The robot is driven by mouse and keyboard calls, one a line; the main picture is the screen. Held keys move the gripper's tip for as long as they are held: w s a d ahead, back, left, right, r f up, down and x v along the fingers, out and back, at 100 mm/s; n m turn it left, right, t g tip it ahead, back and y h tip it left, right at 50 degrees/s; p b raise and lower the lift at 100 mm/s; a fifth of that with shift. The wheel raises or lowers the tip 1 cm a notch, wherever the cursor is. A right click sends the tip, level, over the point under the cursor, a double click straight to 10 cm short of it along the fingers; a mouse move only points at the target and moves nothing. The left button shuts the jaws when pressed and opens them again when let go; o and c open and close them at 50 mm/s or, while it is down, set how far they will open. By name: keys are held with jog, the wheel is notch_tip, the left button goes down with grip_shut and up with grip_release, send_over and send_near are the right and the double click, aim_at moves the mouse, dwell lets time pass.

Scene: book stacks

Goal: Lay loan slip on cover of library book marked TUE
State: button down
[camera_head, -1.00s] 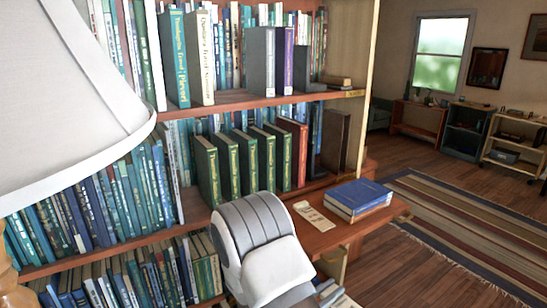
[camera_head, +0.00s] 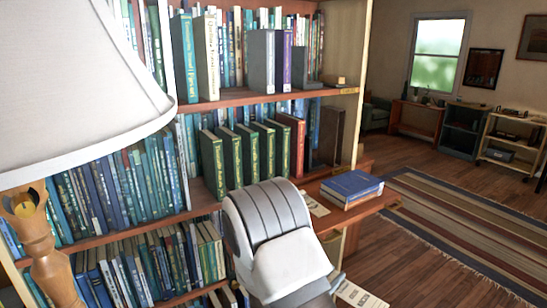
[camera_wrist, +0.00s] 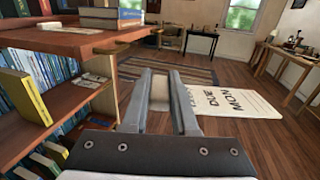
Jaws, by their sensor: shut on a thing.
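My gripper (camera_wrist: 162,74) is shut on a cream loan slip (camera_wrist: 232,101), which sticks out to the right of the fingers in the wrist view. Its print reads DUE MON. In the head view the held slip (camera_head: 358,295) shows at the bottom, beyond my grey and white arm, which hides the fingers. Blue library books (camera_head: 352,187) lie stacked flat on the wooden ledge to the right of the shelves; the stack also shows at upper left in the wrist view (camera_wrist: 111,16). I cannot read TUE on any book. The held slip is apart from the stack.
Another slip (camera_head: 315,203) lies on the ledge (camera_head: 372,207) left of the stack, partly hidden by my arm. A lampshade (camera_head: 80,75) fills the upper left. Packed shelves stand behind. A yellow book (camera_wrist: 25,95) is on a lower shelf. Floor and striped rug (camera_head: 450,225) are open at right.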

jog(key=r+n+t+y, duration=0.1)
jog(key=r, duration=0.1)
jog(key=r+n+t+y, duration=0.1)
jog(key=r+y, duration=0.1)
jog(key=w+r+n+t+y, duration=0.1)
jog(key=r+n+y, duration=0.1)
jog(key=shift+d+r+t, duration=0.1)
jog(key=shift+r+t, duration=0.3)
jog(key=shift+s+a+r+n+y, duration=0.15)
jog(key=shift+r+n+y, duration=0.2)
jog(key=shift+y, duration=0.25)
jog(key=shift+s+a+r+n+y, duration=0.1)
jog(key=shift+a+r+n+y, duration=0.1)
jog(key=shift+n+y, duration=0.3)
jog(key=shift+s, duration=0.15)
